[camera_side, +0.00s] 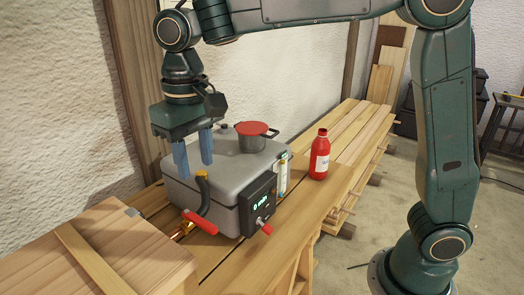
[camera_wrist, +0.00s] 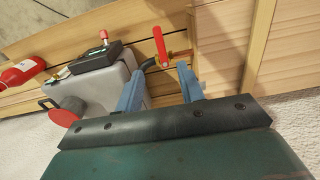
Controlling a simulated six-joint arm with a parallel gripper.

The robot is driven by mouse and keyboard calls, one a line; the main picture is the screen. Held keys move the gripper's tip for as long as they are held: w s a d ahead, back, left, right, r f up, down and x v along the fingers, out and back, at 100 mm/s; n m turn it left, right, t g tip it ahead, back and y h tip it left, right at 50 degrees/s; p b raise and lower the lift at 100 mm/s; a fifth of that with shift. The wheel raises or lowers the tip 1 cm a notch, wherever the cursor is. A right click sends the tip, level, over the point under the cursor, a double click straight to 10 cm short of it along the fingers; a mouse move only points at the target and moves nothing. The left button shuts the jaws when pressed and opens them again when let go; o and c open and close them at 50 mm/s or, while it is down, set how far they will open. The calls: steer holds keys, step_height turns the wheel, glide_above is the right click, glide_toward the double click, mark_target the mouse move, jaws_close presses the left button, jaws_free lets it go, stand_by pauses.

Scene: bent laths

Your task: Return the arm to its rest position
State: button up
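My gripper (camera_side: 195,170) is open, with its two blue fingers apart and pointing down over the left part of a grey steam box (camera_side: 225,168). Nothing shows between the fingers. In the wrist view my gripper (camera_wrist: 162,72) is also open and empty, with the grey box (camera_wrist: 100,82) behind its left finger. A black hose (camera_side: 203,190) with a yellow top end stands at the box's front left, just below the fingers. I cannot tell the exact gap between fingers and hose.
A pot with a red lid (camera_side: 257,129) sits on the box. A red bottle (camera_side: 320,157) stands on the plank bench (camera_side: 345,135) to the right. A red valve handle (camera_side: 201,222) and a display unit (camera_side: 259,201) are at the box's front.

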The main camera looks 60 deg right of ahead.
steer(key=shift+r, duration=0.25)
steer(key=s+d+r+t, duration=0.3)
steer(key=s+d, duration=0.7)
steer(key=d, duration=0.1)
steer(key=s+d+f+t, duration=0.1)
steer(key=s+d+f, duration=0.1)
steer(key=s, duration=0.3)
steer(key=s+d+f+t, duration=0.1)
steer(key=s+d+f, duration=0.2)
steer(key=s+d, duration=0.1)
steer(key=shift+s+d+t, duration=0.3)
steer(key=shift+s, duration=0.5)
